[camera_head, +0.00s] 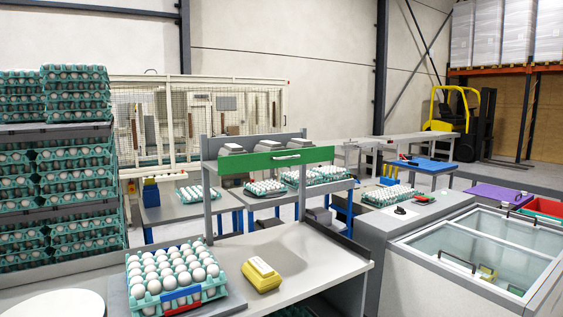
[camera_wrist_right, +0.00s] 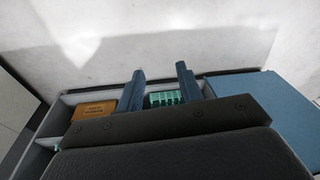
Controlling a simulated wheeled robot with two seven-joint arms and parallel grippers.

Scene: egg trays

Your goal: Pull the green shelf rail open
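The green shelf rail (camera_head: 258,161) runs across the front of a small raised shelf above the workbench in the head view. It carries a pale bar handle (camera_head: 287,157) on its front face, right of the middle. The rail sits flush under the shelf and looks closed. No gripper shows in the head view, and nothing touches the rail or its handle there. In the right wrist view my right gripper (camera_wrist_right: 160,73) has its two blue-grey fingers apart with nothing between the tips. The rail is not in that wrist view. My left gripper is in neither view.
A teal tray of eggs (camera_head: 134,289) and a yellow box (camera_head: 261,275) stand on the workbench (camera_head: 312,265) below the shelf. Stacked egg trays fill a rack at the left. A glass-topped chest (camera_head: 470,246) stands at the right. The wrist view shows an orange-brown box (camera_wrist_right: 94,109).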

